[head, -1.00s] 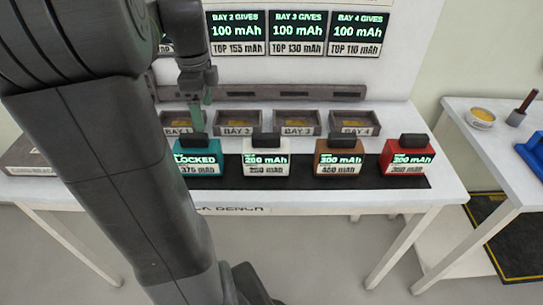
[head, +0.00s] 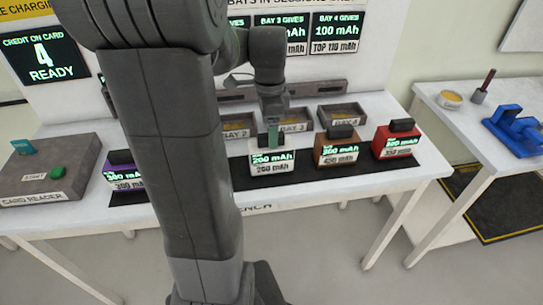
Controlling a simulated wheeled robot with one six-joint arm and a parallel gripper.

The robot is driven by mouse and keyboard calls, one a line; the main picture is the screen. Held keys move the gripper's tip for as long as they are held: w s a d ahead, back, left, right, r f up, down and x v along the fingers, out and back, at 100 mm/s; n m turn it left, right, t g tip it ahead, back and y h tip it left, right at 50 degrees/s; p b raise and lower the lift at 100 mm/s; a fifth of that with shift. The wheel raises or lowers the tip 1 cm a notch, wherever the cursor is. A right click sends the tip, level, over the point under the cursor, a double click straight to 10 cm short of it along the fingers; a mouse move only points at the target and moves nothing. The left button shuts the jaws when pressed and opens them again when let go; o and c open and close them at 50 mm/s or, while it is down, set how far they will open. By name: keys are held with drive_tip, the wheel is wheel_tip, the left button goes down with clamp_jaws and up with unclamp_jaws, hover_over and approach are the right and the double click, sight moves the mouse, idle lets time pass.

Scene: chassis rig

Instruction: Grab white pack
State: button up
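The white pack (head: 272,161) stands upright on the black mat in the middle of the bench. Its lit display reads 200 mAh. My gripper (head: 272,140) points down at the top of the white pack, where its black handle is. The handle is mostly hidden behind the gripper. From this view I cannot tell whether the fingers are apart or closed, or whether they touch the handle.
A brown pack (head: 336,153) and a red pack (head: 396,143) stand to the right, a purple pack (head: 124,178) to the left. Bay trays (head: 343,113) line the back. A card reader (head: 50,172) is at far left. My arm hides part of the bench.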

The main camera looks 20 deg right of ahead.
sight(271, 153)
drive_tip(key=shift+s+d+f, duration=0.1)
drive_tip(key=shift+f, duration=3.05)
drive_tip(key=shift+r, duration=0.1)
drive_tip(key=c, duration=1.4)
